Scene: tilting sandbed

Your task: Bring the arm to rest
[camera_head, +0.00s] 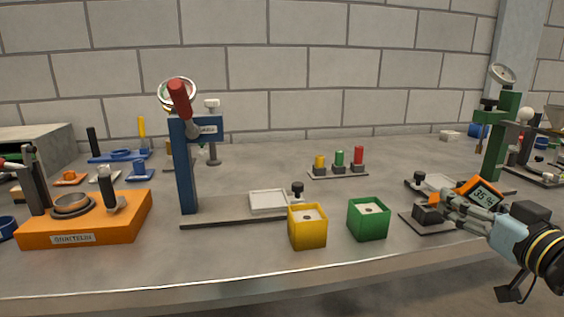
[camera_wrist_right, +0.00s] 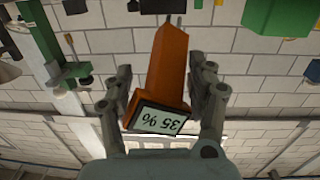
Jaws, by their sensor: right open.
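My right gripper (camera_head: 447,205) is at the right side of the bench, reaching in from the right edge of the head view. Its jaws are open. An orange meter (camera_head: 478,193) with a display reading 35 % is beside the fingers, over a dark base plate (camera_head: 440,226). In the right wrist view the orange meter (camera_wrist_right: 165,70) lies between the two spread fingers, with gaps visible on both sides. Whether it is in contact with anything behind it is hidden. My left gripper is not in view.
A blue stand (camera_head: 186,170) and an orange fixture (camera_head: 130,215) are farther left. The bench's front strip is clear.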

